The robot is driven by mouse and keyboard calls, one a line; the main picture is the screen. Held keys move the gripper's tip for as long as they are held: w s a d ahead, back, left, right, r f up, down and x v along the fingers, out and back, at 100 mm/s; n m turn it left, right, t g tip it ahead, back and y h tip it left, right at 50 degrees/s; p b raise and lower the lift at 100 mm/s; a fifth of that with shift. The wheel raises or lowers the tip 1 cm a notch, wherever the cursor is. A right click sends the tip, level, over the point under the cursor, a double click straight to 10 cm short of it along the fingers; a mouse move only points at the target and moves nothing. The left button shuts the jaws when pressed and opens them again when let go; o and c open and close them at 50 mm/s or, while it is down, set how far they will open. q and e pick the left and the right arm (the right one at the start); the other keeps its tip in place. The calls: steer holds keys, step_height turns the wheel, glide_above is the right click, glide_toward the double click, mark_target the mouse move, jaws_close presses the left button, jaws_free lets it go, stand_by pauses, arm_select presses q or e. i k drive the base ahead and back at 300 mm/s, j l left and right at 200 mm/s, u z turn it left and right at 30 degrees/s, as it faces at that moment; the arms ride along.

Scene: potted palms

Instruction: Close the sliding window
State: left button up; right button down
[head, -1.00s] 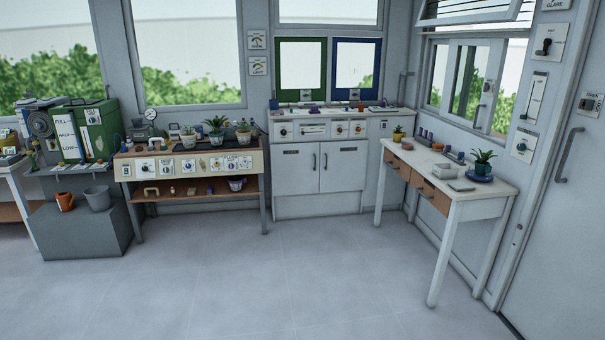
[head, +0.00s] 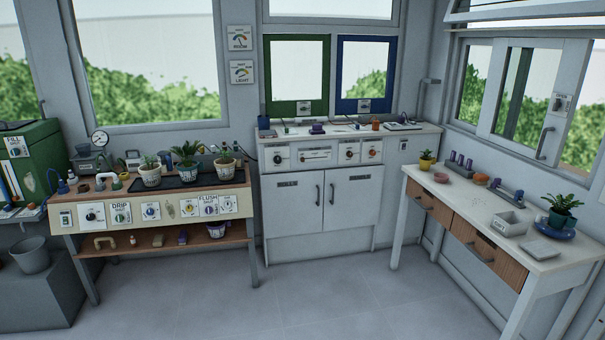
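The sliding window (head: 522,92) is in the right wall, at the upper right of the head view, above the white side table. Its light grey pane frame stands near the middle of the opening, with a dark-edged pane in it. A vertical bar handle (head: 543,143) and a small label plate (head: 560,103) are on the frame's right upright. Green bushes show through the glass on both sides. I cannot tell exactly how wide the gap is. Neither of my grippers is in view.
The white side table (head: 470,205) stands below the window, holding a potted palm (head: 562,209), a grey tray (head: 511,223) and several small pots. A white cabinet (head: 320,205) and a planting bench (head: 150,210) line the back wall. The grey floor (head: 270,300) ahead is clear.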

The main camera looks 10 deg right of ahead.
mark_target(576, 55)
steer(key=i+z, duration=0.2)
steer(key=i, duration=0.45)
steer(key=i+z, duration=0.25)
steer(key=i, duration=0.45)
steer(key=i+j+z, duration=0.2)
steer(key=i, duration=0.45)
